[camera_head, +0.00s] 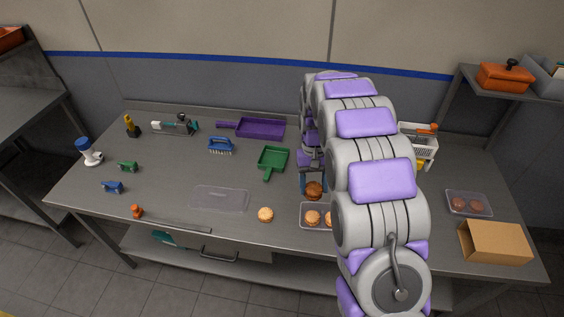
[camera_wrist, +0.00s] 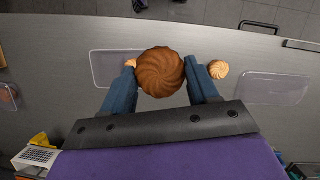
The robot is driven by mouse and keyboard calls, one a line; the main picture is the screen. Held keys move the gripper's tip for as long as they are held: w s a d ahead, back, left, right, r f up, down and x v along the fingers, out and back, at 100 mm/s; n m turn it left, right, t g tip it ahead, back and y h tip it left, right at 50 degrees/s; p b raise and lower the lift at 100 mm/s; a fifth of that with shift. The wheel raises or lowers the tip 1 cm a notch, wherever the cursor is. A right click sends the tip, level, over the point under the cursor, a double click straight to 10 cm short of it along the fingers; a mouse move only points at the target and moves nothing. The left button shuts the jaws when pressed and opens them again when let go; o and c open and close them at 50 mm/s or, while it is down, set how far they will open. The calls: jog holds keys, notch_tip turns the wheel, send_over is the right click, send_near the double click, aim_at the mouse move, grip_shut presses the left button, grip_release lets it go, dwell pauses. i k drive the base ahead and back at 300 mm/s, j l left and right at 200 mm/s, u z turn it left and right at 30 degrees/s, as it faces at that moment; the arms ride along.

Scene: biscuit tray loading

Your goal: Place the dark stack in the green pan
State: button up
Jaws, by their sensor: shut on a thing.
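The dark stack (camera_head: 314,190) is a brown swirled biscuit pile. In the wrist view the dark stack (camera_wrist: 161,72) sits between the two blue fingers of my gripper (camera_wrist: 160,84), which is shut on it. In the head view my gripper (camera_head: 313,180) holds it just behind the clear tray with light biscuits. Whether it is clear of the table is hard to tell. The green pan (camera_head: 272,158), a dustpan with its handle towards the front, lies to the left of and behind my gripper. It looks empty and does not show in the wrist view.
A light biscuit (camera_head: 265,215) stands alone in front, beside a clear empty tray (camera_head: 220,198). My arm hides part of the table's right side.

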aim_at(277, 161)
jog(key=i+j+z, duration=0.1)
jog(key=j, duration=0.25)
jog(key=i+j, duration=0.2)
jog(key=i+j+z, duration=0.15)
jog(key=j, duration=0.3)
jog(key=i+j+z, duration=0.1)
jog(key=j, duration=0.25)
jog(key=i+j, duration=0.15)
jog(key=j, duration=0.25)
jog(key=i+j+z, duration=0.15)
jog(key=j, duration=0.2)
